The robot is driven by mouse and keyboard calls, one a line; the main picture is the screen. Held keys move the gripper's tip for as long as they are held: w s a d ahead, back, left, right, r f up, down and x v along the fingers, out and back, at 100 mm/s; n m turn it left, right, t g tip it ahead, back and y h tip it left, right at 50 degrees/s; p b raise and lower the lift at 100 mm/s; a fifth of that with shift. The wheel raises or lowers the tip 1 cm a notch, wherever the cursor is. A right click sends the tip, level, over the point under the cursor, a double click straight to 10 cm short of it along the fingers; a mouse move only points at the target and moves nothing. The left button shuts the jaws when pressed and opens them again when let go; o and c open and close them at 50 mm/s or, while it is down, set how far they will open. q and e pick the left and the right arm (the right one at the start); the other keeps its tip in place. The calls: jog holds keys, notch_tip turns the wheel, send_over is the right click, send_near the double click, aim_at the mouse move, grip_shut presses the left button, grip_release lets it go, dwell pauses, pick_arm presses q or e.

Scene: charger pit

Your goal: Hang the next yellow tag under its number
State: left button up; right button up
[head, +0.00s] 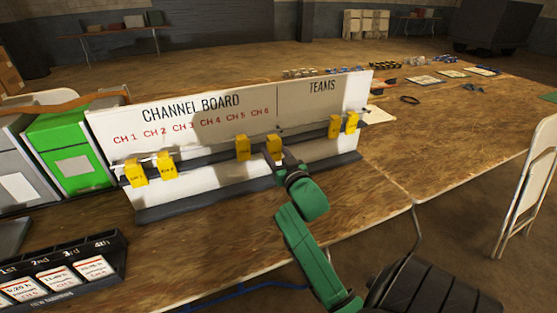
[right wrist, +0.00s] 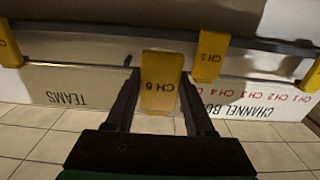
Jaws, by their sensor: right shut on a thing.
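The white channel board (head: 215,125) has red numbers CH 1 to CH 6 on its left part and TEAMS on its right part. My right gripper (head: 277,157) is shut on the yellow CH 6 tag (head: 273,145), at rail height below the red CH 6. In the right wrist view the CH 6 tag (right wrist: 161,84) is between the fingers, its print readable. I cannot tell whether it rests on the rail. The CH 5 tag (head: 243,146) hangs beside it; it also shows in the right wrist view (right wrist: 210,57). My left gripper is out of view.
Two yellow tags hang at the left, (head: 136,173) and (head: 166,166); two more hang under TEAMS, (head: 335,127) and (head: 351,122). A green bin (head: 70,150) stands left of the board. A black card rack (head: 75,275) is at the lower left.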

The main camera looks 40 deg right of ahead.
jog(key=b+x, duration=0.1)
jog(key=x, duration=0.2)
jog(key=f+b+x, duration=0.1)
jog(key=b+x, duration=0.1)
jog(key=x, duration=0.1)
jog(key=shift+w+d+f+b, duration=0.15)
jog(key=shift+w+b, duration=0.1)
jog(key=shift+b, duration=0.05)
jog(key=o, duration=1.3)
jog(key=shift+o, duration=0.2)
jog(key=v, duration=1.4)
jog(key=shift+s+b, duration=0.25)
jog(key=shift+b, duration=0.2)
